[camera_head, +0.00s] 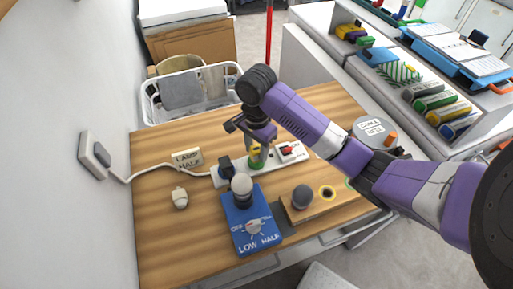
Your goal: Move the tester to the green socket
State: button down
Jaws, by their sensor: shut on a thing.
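My gripper (257,143) points down over the white power strip (215,178) on the wooden table. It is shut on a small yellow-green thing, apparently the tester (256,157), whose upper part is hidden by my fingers. The tester is at the strip; I cannot tell whether it touches or is plugged in. A wooden block at the table's front right has a yellow-ringed hole (327,193). To its right a green ring, perhaps the green socket (348,183), shows partly beside my arm.
A red switch (287,150) is on the strip's right end. A dark plug (226,166) stands at its left. A blue LOW HALF box (250,228), a dark round knob (302,196), a small white object (180,198) and a LAMP HALF sign (187,157) are nearby. The table's left front is clear.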

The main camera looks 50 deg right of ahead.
aim_at(256, 148)
jog(key=shift+f, duration=0.5)
jog(key=c, duration=0.7)
grip_release()
notch_tip(256, 148, up, 8)
jog(key=p, duration=0.2)
jog(key=shift+f+p, duration=0.1)
jog(key=shift+p, duration=0.25)
